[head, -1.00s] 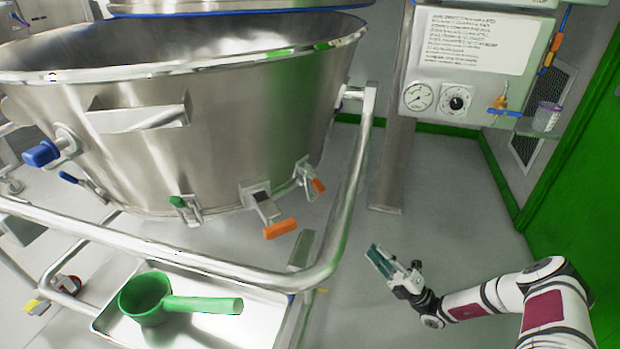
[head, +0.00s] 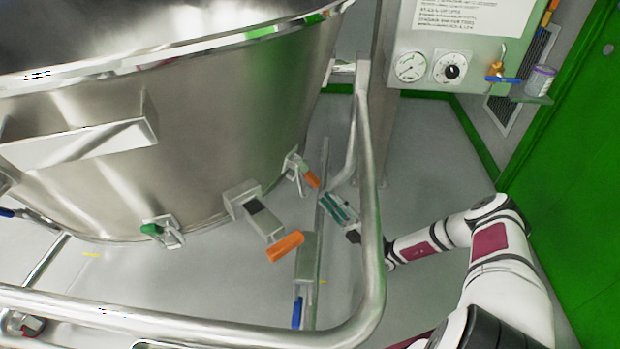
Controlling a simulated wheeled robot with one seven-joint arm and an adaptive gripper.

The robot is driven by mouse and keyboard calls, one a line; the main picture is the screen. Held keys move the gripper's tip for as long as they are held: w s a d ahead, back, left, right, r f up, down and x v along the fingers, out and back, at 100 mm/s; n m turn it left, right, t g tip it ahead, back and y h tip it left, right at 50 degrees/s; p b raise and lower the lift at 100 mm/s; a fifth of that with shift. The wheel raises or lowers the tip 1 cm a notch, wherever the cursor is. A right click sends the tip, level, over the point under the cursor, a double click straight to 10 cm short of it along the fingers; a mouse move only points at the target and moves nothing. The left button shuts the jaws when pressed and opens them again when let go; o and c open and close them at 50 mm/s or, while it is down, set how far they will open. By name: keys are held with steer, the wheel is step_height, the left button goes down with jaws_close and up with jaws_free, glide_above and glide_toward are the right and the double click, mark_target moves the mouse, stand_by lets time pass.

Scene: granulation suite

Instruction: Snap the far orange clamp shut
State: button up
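The far orange clamp (head: 311,179) sits low on the steel bowl's right side. Its orange handle sticks outward and down from its metal bracket. A second clamp with a larger orange handle (head: 285,246) is nearer and to the left, also sticking out. My gripper (head: 333,204), with teal finger pads, is just right of and below the far handle, inside the frame rail. A small gap seems to remain between them. The gripper looks empty, but whether its fingers are apart is unclear. The rail hides part of my wrist.
The tubular steel rail (head: 371,200) curves around the bowl (head: 190,150) and crosses in front of my arm. A green-handled clamp (head: 152,229) is on the bowl at left. A gauge panel (head: 470,58) stands behind.

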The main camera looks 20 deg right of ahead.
mark_target(312, 179)
steer(key=b+x, duration=0.1)
steer(key=x, duration=0.7)
steer(key=shift+w+a+r, duration=0.15)
steer(key=shift+a+r, duration=0.05)
steer(key=shift+r, duration=0.05)
steer(key=shift+c, duration=0.3)
jaws_close()
